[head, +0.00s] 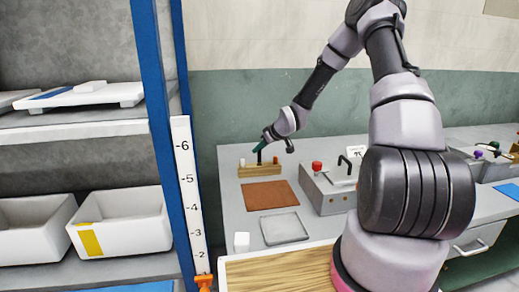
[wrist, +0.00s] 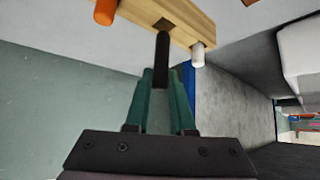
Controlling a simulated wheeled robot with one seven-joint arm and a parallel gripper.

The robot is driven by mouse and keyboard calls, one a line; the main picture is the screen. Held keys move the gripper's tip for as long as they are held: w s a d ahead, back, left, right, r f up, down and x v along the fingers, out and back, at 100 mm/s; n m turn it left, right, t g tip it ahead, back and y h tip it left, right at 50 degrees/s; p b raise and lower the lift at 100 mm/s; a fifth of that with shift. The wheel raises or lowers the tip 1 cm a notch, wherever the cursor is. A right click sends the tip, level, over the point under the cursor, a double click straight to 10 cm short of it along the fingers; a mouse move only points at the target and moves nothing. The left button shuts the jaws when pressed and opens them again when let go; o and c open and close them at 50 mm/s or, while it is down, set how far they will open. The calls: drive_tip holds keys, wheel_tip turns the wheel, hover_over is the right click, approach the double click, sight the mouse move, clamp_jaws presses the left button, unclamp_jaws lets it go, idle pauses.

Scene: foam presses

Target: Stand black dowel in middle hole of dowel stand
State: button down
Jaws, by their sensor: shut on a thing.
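The wooden dowel stand (head: 262,171) is on the grey bench, and it also shows at the top of the wrist view (wrist: 186,16). A white dowel (wrist: 197,56) and an orange dowel (wrist: 105,12) stand in its two end holes. My gripper (wrist: 160,80) has green fingers shut on the black dowel (wrist: 162,58). In the head view my gripper (head: 262,146) is above the stand, with the black dowel upright below it. The dowel's far end is at the dark middle hole (wrist: 163,24). I cannot tell whether it is inside the hole or just above it.
A brown mat (head: 270,195) and a grey tray (head: 284,229) lie in front of the stand. A white block (head: 241,241) is at the bench's left front. A grey press box (head: 328,190) with a red knob stands to the right. A blue shelf post (head: 163,120) rises at the left.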

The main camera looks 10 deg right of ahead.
sight(260, 159)
drive_tip(key=shift+f, duration=2.55)
drive_tip(key=c, duration=0.7)
unclamp_jaws()
drive_tip(key=v, duration=1.1)
